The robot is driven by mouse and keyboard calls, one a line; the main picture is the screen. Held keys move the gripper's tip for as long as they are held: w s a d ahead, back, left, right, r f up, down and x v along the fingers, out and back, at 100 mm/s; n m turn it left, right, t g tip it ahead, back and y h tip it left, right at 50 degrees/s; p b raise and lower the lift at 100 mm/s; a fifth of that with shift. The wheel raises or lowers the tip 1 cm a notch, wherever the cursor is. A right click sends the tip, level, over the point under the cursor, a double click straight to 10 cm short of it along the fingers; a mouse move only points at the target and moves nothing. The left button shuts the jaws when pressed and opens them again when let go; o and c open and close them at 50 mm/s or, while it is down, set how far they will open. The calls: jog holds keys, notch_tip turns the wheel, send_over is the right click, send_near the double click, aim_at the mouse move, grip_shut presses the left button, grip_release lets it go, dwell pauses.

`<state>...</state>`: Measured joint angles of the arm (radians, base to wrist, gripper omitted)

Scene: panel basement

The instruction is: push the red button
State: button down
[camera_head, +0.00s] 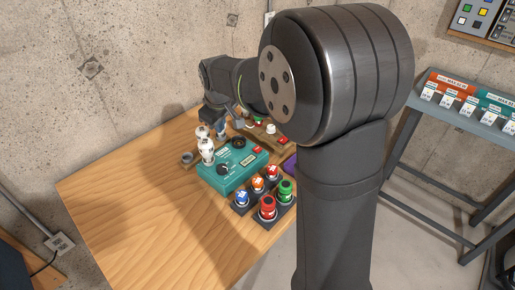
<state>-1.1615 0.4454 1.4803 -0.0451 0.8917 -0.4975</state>
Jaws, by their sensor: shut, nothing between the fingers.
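A large red button (267,207) stands upright on a dark base at the front of the wooden table, next to a green button (286,190). Smaller red patches also show on the teal box and on the wooden board behind it. My gripper (221,131) is at the back of the table, behind the teal box and well apart from the large red button. It is small and partly dark in this view; it is shut and empty. My arm's large joint covers part of the table's right side.
A teal box (228,174) with a black knob is mid-table, with white-topped parts (206,150) by its left. Blue (242,197) and orange buttons (257,184) stand between it and the red button. The wooden table (135,200) is clear at left. A grey rack (450,120) stands right.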

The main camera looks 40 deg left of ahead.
aim_at(257, 149)
jog(key=w+d+r+n+t+h, duration=0.2)
jog(key=w+d+n+t, duration=0.5)
jog(key=n, duration=0.2)
jog(key=shift+w+d, duration=0.1)
jog(key=shift+f, duration=4.3)
jog(key=shift+f, duration=0.15)
jog(key=shift+f, duration=0.3)
